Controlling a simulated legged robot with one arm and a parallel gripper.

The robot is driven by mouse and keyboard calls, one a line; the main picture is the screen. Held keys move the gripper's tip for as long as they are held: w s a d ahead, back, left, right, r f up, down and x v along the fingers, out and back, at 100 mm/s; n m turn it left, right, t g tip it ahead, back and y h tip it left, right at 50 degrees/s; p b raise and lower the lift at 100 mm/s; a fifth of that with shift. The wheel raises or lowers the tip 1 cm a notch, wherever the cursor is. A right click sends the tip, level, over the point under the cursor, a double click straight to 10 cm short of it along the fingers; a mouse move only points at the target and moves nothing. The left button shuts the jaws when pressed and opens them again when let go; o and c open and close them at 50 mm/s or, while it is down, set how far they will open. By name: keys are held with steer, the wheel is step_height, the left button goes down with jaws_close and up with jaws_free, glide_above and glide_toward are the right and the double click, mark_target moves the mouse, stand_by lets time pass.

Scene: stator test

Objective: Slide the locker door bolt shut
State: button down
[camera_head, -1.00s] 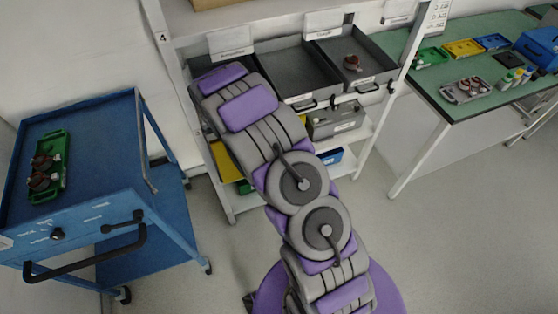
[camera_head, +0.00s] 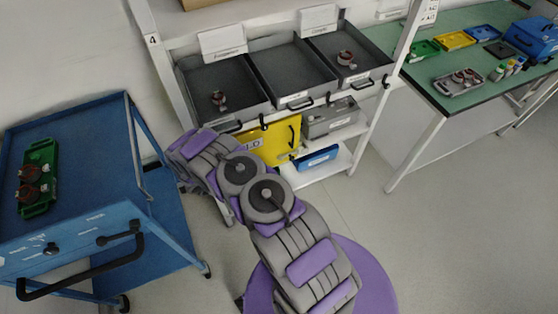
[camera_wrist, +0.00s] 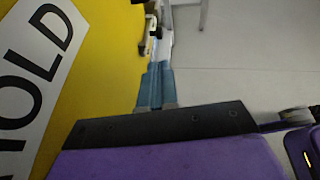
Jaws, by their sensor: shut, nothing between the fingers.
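The yellow locker door (camera_head: 275,145) is on the shelf unit below the grey bins, with a dark handle-like part (camera_head: 292,135) near its right edge. In the wrist view the yellow door (camera_wrist: 100,80) fills the left side, with a white label reading HOLD. A small metal fitting, apparently the bolt (camera_wrist: 149,37), shows at the door's edge. My gripper (camera_wrist: 156,75) is shut and empty, its blue fingers side by side along the door edge, just short of the fitting. Contact cannot be told. The head view does not show my fingers clearly; my arm covers the door's lower left.
A blue cart (camera_head: 75,160) with a green tray (camera_head: 38,178) stands at left. Grey bins (camera_head: 290,75) sit above the door; a grey box (camera_head: 330,118) and a blue bin (camera_head: 318,158) are at its right. A green-topped bench (camera_head: 455,105) stands at right. The floor between is open.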

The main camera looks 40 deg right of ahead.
steer(key=shift+f, duration=0.25)
steer(key=b+x, duration=0.4)
steer(key=x, duration=1)
